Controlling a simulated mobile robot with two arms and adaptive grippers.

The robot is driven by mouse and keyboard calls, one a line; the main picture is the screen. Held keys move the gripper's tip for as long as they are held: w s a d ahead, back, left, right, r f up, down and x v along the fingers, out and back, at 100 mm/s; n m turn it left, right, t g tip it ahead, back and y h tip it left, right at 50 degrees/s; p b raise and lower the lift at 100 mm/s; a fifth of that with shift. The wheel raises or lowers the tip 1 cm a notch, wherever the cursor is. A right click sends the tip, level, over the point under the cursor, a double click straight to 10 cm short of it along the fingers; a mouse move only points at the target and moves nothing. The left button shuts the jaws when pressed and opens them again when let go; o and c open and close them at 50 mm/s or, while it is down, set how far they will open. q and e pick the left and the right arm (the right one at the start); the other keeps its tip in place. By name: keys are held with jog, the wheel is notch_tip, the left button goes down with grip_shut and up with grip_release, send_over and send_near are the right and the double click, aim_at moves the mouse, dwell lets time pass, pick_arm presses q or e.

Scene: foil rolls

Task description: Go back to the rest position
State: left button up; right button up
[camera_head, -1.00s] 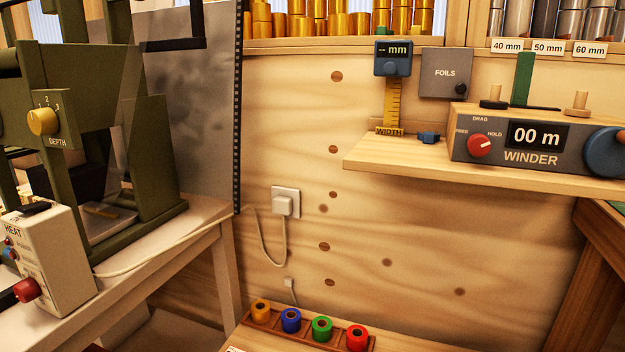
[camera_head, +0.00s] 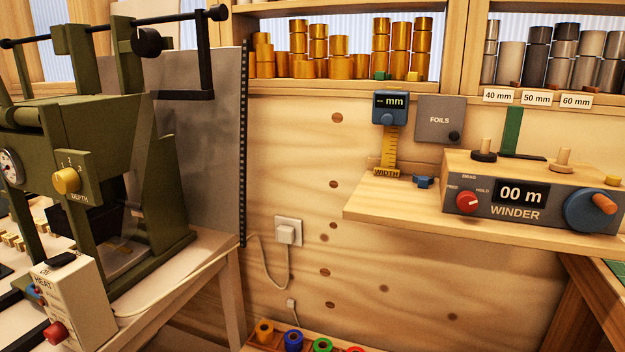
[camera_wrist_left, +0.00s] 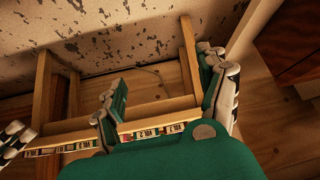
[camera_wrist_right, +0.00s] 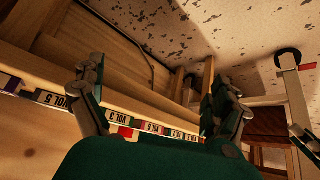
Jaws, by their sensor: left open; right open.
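My left gripper (camera_wrist_left: 165,105) shows in the left wrist view with its fingers spread apart and nothing between them. My right gripper (camera_wrist_right: 155,110) shows in the right wrist view, also with its fingers apart and empty. Neither gripper is in the head view. Behind the fingers, both wrist views show wooden frames with a row of small labels, some marked "VOL".
In the head view, a green press (camera_head: 110,170) and a heat control box (camera_head: 72,300) stand on the left table. A shelf (camera_head: 400,208) carries the winder (camera_head: 525,195) and width gauge (camera_head: 390,135). Coloured rolls (camera_head: 293,340) sit low. Gold rolls (camera_head: 338,45) stand above.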

pick_arm(q)
jog(key=s+a+f+g+p, duration=0.2)
jog(key=s+p, duration=0.3)
jog(key=s, duration=0.4)
jog(key=s+a+f+g+p, duration=0.2)
jog(key=s+f+p, duration=0.2)
jog(key=s, duration=0.5)
jog(key=s+a+f+g+y+p, duration=0.1)
jog(key=s+a+f+g+p, duration=0.1)
jog(key=s+p, duration=0.3)
jog(key=s+f, duration=0.1)
jog(key=s, duration=0.3)
jog(key=shift+p, duration=0.35)
pick_arm(e)
jog(key=s+d+f+g, duration=0.2)
jog(key=s+f, duration=0.1)
jog(key=s, duration=0.6)
jog(key=s+d+f+g, duration=0.2)
jog(key=s+f, duration=0.1)
jog(key=s, duration=0.6)
jog(key=s+d+f+g+h, duration=0.1)
jog(key=s+d+f+g, duration=0.1)
jog(key=s, duration=0.7)
jog(key=shift+f, duration=0.5)
pick_arm(q)
jog(key=shift+s, duration=0.1)
pick_arm(e)
jog(key=shift+s, duration=0.1)
